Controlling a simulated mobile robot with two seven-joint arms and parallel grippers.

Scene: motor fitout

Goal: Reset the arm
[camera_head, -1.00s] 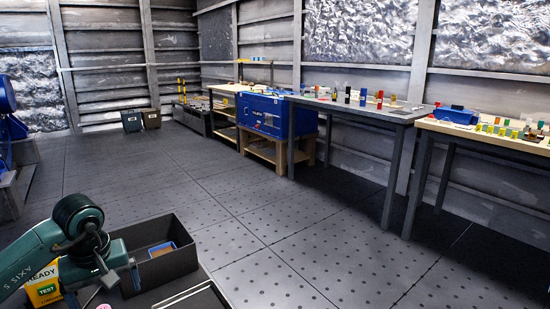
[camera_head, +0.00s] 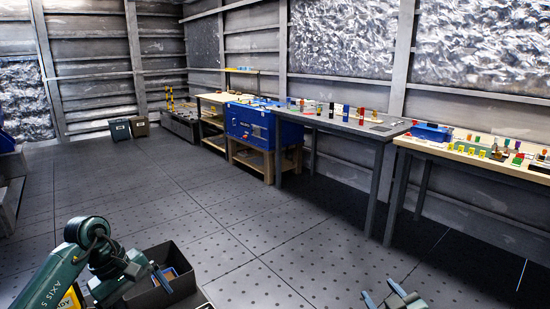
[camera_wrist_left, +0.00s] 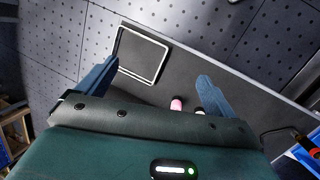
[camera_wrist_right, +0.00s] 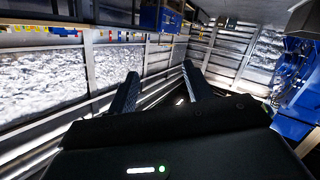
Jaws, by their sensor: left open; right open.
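My left arm comes in at the lower left of the head view. My right gripper (camera_head: 383,294) pokes up at the bottom of the head view over the floor. In the right wrist view its fingers (camera_wrist_right: 160,82) are apart and empty.
A grey table (camera_head: 352,128) and a wooden-topped bench (camera_head: 465,148) with small coloured items stand along the right wall. A blue cabinet (camera_head: 247,122) sits left of them. Two bins (camera_head: 120,131) stand at the back. The dotted floor (camera_head: 240,235) in the middle is clear.

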